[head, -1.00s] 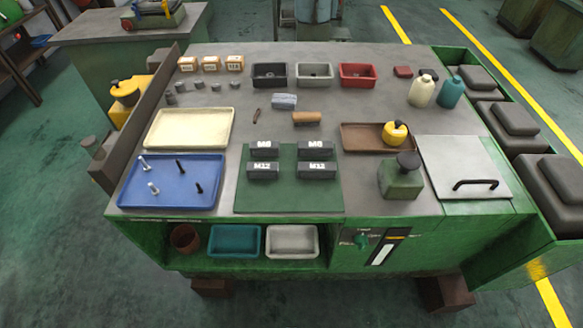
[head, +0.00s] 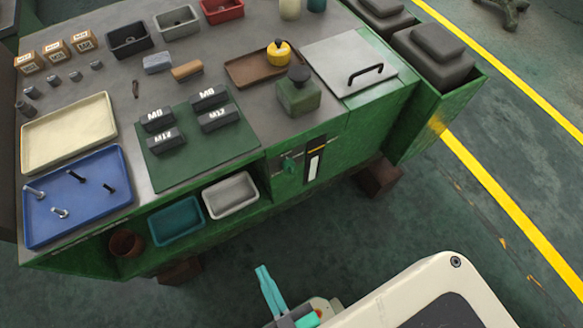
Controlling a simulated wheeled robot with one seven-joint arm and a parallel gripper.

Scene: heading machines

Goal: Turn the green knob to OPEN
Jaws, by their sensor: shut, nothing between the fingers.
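The green knob (head: 289,166) sits on the front face of the green workbench (head: 340,148), just left of an upright black-and-white slot or gauge. The lettering around the knob is too small to read, so I cannot tell its setting. My gripper (head: 263,270) shows at the bottom middle with teal fingers close together, shut and empty. It is below the knob in the picture, over the floor in front of the bench and clear of the knob.
An open shelf left of the knob holds a white bin (head: 231,195), a teal bin (head: 175,221) and a brown pot (head: 126,243). A green canister (head: 299,95) stands on the bench top above the knob. Floor in front is clear.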

